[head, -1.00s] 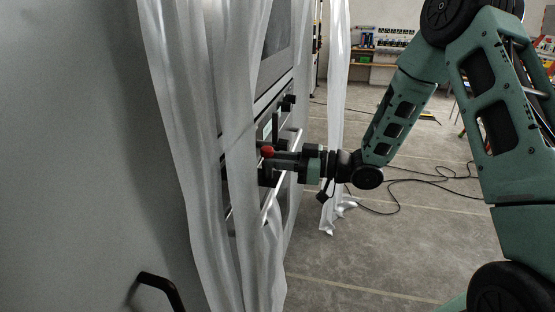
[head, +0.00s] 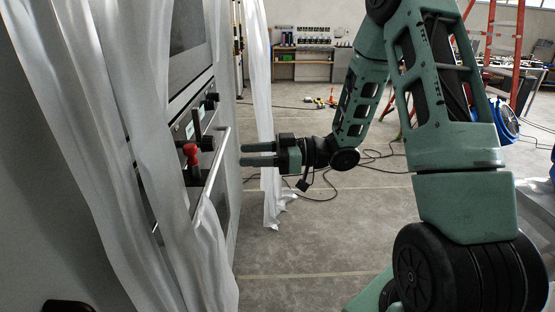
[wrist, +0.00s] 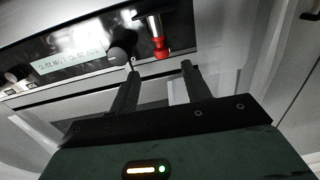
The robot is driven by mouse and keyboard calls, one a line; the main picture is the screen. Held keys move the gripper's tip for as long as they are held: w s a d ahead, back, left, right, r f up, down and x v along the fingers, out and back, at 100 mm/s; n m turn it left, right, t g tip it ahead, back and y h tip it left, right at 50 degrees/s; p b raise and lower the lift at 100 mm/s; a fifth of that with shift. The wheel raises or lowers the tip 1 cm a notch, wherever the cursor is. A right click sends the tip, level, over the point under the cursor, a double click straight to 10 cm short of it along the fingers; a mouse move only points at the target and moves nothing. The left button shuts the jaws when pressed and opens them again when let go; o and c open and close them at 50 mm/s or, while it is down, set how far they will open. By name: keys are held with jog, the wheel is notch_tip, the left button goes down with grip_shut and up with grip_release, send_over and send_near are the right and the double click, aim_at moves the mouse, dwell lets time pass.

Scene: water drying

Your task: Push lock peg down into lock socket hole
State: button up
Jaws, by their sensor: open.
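A red-ended piece (head: 191,152), which seems to be the lock peg, is at the front of the machine panel in the head view. In the wrist view its red end (wrist: 160,47) hangs below a pale metal shaft, just beyond my fingertips. My gripper (head: 243,154) is open and empty, to the right of the red end with a gap between them. In the wrist view my gripper (wrist: 159,68) has its two fingers apart, pointing toward the panel. I cannot make out the lock socket hole.
The machine panel (wrist: 70,50) carries a small lit display and dark round knobs (wrist: 118,56). A horizontal bar handle (head: 214,165) runs below it. White translucent curtains (head: 85,150) hang left, with another strip (head: 262,90) behind my gripper. Cables lie on the floor.

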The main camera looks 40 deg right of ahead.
jog(key=b+v, duration=0.1)
jog(key=v, duration=0.5)
dwell(0.4)
jog(key=w+f+m+t+h, duration=0.1)
jog(key=w+f+m+h, duration=0.25)
jog(key=w+h, duration=0.55)
jog(key=s+a+f+m+g+h, duration=0.1)
jog(key=s+a+m+g+h, duration=0.25)
jog(key=s, duration=0.55)
jog(key=s+a+f+m+g+h, duration=0.1)
jog(key=s+a+m+g+h, duration=0.25)
jog(key=s, duration=0.65)
jog(key=s+a+r+n+g+y, duration=0.1)
jog(key=s+a+n+g, duration=0.2)
jog(key=s+a+n, duration=0.4)
jog(key=s+a, duration=0.5)
jog(key=a, duration=0.4)
jog(key=shift+s+r+g+y, duration=0.25)
jog(key=shift+s+g+y, duration=0.05)
jog(key=shift+s+g, duration=0.1)
